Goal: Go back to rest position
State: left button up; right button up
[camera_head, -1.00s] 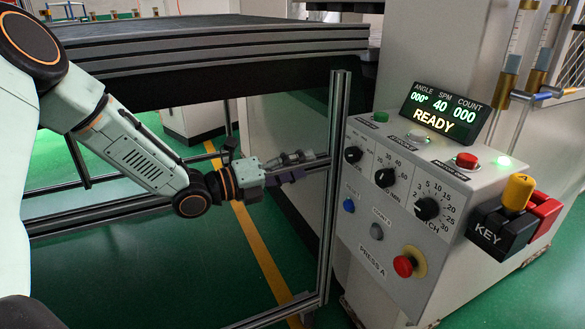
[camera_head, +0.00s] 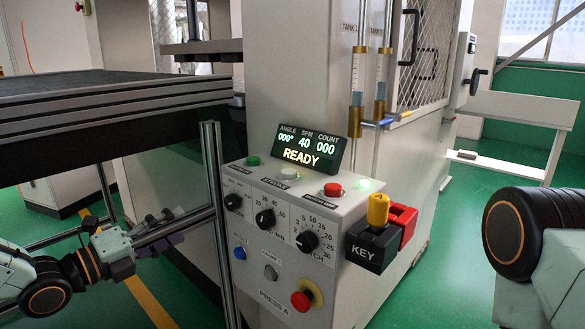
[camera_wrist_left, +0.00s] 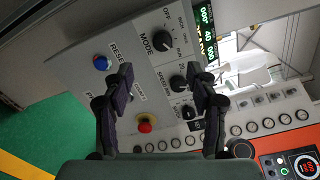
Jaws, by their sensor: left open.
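My left gripper (camera_head: 168,226) is at the lower left of the head view, its fingers pointing right toward an aluminium post. In the left wrist view its two dark fingers (camera_wrist_left: 160,88) are spread apart with nothing between them. The sloped control panel (camera_wrist_left: 90,45) shows beyond the fingers, apart from them. In the head view a part of my right arm (camera_head: 535,240) shows at the right edge. My right gripper is outside both views.
The press control panel (camera_head: 262,278) stands ahead, with a READY display (camera_head: 307,149), a red stop button (camera_head: 302,301) and a key box (camera_head: 376,247). The aluminium post (camera_head: 218,215) stands between my left gripper and the panel. A dark conveyor table (camera_head: 95,90) is above left.

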pick_arm(q)
jog(key=s+d+f+n+g+y, duration=0.1)
jog(key=s+f+n+g+y, duration=0.25)
jog(key=f+n, duration=0.75)
jog(key=s+d+f+n+g+y, duration=0.2)
jog(key=s+f+n+y, duration=0.4)
jog(key=n, duration=0.8)
jog(key=s+f+n+g, duration=0.1)
jog(key=s+f+g, duration=0.2)
jog(key=s, duration=0.6)
jog(key=s+d+f+n+g+y, duration=0.1)
jog(key=s+f+n+g, duration=0.1)
jog(key=s+f, duration=0.5)
jog(key=s+f+n+g, duration=0.1)
jog(key=s+f+g, duration=0.3)
jog(key=s, duration=0.8)
jog(key=shift+s+d+f+n, duration=0.25)
jog(key=shift+f+n, duration=0.15)
jog(key=shift+f, duration=0.5)
